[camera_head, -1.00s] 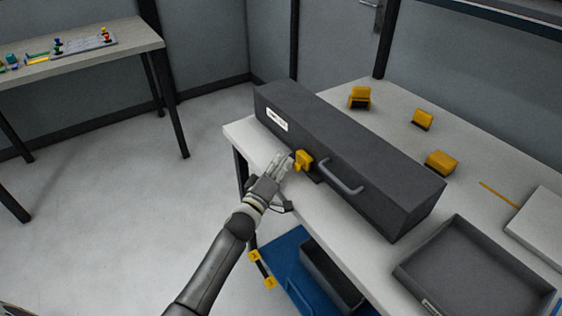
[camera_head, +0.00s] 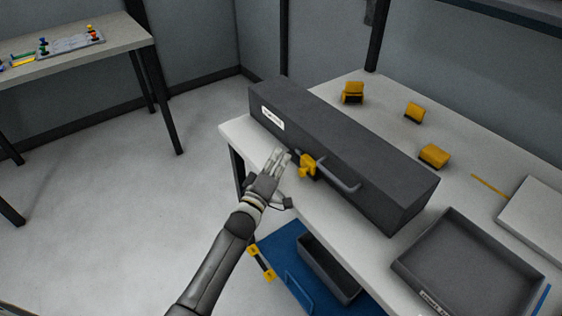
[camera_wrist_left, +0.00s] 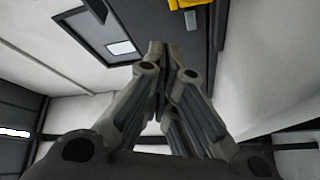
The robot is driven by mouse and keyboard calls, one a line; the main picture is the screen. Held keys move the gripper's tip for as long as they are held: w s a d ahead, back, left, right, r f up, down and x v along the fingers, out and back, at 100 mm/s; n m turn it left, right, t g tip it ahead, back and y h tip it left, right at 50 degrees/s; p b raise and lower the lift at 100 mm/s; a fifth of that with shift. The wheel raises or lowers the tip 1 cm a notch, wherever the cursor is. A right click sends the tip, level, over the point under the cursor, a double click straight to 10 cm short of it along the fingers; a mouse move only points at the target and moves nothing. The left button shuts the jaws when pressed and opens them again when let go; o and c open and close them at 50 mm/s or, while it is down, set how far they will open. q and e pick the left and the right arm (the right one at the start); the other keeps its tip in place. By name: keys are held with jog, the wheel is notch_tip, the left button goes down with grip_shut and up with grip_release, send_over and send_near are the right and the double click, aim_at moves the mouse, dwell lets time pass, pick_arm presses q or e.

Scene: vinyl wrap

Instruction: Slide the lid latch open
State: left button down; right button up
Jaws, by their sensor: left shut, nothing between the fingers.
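A long dark grey case (camera_head: 335,150) with a closed lid lies on the white table. Its yellow latch (camera_head: 308,165) is on the front face, left of the grey handle (camera_head: 338,174). My left gripper (camera_head: 282,157) is shut and empty just left of the latch, close to the front face; whether it touches the latch cannot be told. In the left wrist view the shut fingers (camera_wrist_left: 158,55) point at the case front (camera_wrist_left: 140,22), with the yellow latch (camera_wrist_left: 188,3) at the top edge, right of the fingertips. My right gripper is not in view.
Several yellow blocks (camera_head: 434,156) stand on the table behind the case. A dark grey tray (camera_head: 470,265) is at the right front, near a light flat box (camera_head: 535,215). A blue mat (camera_head: 280,262) with a dark bin (camera_head: 328,268) lies below the table.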

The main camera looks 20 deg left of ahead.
pick_arm(q)
jog(key=s+a, duration=0.1)
jog(key=s+f, duration=0.1)
jog(key=s, duration=0.1)
jog(key=shift+a+f+b, duration=0.15)
jog(key=shift+a+b, duration=0.25)
jog(key=d+r+v, duration=0.1)
jog(key=v, duration=0.5)
jog(key=shift+s+f+b, duration=0.15)
jog(key=shift+s+b, duration=0.2)
jog(key=shift+s, duration=0.1)
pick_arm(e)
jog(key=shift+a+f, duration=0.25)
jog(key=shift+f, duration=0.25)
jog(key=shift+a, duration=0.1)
